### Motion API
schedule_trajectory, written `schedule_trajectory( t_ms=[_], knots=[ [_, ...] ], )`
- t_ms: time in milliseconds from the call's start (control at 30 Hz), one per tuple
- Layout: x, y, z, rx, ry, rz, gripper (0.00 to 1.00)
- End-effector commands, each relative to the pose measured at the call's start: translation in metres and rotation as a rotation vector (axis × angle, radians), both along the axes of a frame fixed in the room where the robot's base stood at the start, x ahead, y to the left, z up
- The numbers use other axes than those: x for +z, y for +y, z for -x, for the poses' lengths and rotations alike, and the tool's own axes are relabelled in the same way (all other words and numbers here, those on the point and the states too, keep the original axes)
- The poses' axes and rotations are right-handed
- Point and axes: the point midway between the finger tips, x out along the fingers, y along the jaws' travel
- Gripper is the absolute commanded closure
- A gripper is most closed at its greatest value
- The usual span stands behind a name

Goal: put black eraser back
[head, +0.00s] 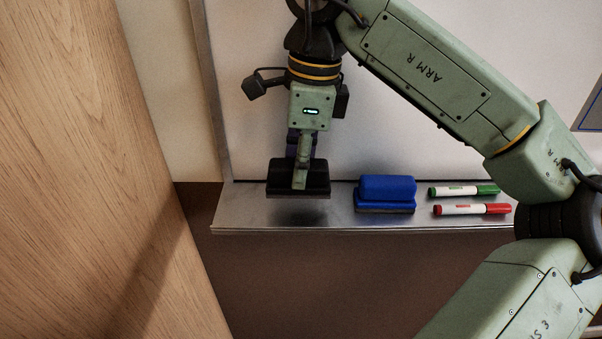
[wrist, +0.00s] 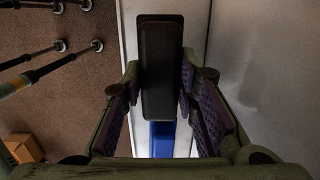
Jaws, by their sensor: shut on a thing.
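The black eraser (head: 318,176) is between the fingers of my gripper (head: 301,172) in the head view. It hangs a little above the left part of the metal ledge (head: 250,216), and a dark shadow lies on the ledge below it. In the wrist view the black eraser (wrist: 161,70) sits lengthwise between the fingers of my gripper (wrist: 159,88). The gripper is shut on it. The eraser's far side is hidden by the fingers in the head view.
A blue eraser (head: 387,188) stands on the ledge to the right. A green marker (head: 465,190) and a red marker (head: 472,209) lie further right. A wooden panel (head: 90,170) fills the left side. The whiteboard (head: 400,120) rises behind the ledge. The ledge's left end is clear.

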Motion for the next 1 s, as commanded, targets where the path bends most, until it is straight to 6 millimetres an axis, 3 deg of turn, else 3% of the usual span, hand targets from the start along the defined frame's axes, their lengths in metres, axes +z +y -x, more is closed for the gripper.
schedule_trajectory(
  t_ms=[267, 533, 567, 833, 1000],
  knots=[
    [-0.033, -0.002, -0.004, 0.001, 0.003, 0.0, 1.0],
    [-0.037, -0.001, -0.004, 0.0, 0.001, 0.0, 1.0],
    [-0.036, -0.001, -0.004, 0.0, 0.001, 0.0, 0.71],
    [-0.036, -0.001, -0.004, 0.0, 0.001, 0.0, 0.53],
    [-0.036, -0.001, -0.004, 0.0, 0.001, 0.0, 0.52]
  ],
)
